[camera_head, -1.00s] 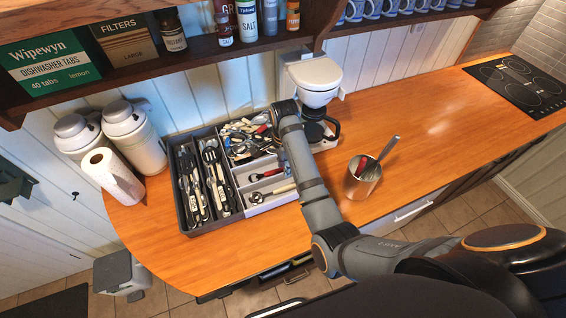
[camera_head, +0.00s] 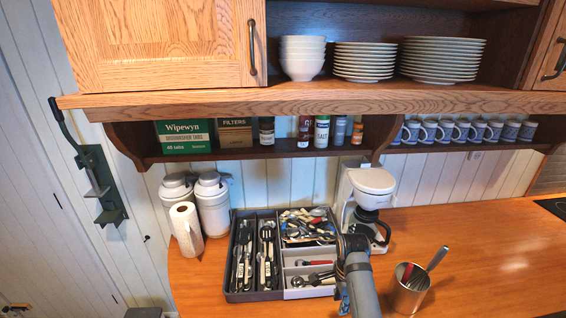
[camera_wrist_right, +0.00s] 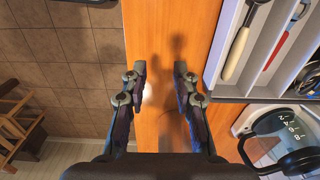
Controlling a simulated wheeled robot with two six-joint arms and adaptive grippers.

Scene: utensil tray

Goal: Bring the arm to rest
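My right arm comes up from the bottom of the head view, in front of the coffee maker and beside the tray. My right gripper (camera_wrist_right: 160,78) shows clearly in the right wrist view. Its two fingers are apart, with nothing between them, above the wooden counter near its front edge. In the head view the gripper is mostly hidden by the arm. The left gripper is in neither view.
The utensil tray (camera_head: 282,260) stands left of my arm. A metal canister (camera_head: 408,297) with utensils stands to the right. The coffee maker (camera_head: 373,180) is behind. Shelves hang above. The counter (camera_head: 465,235) right of the coffee maker is clear.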

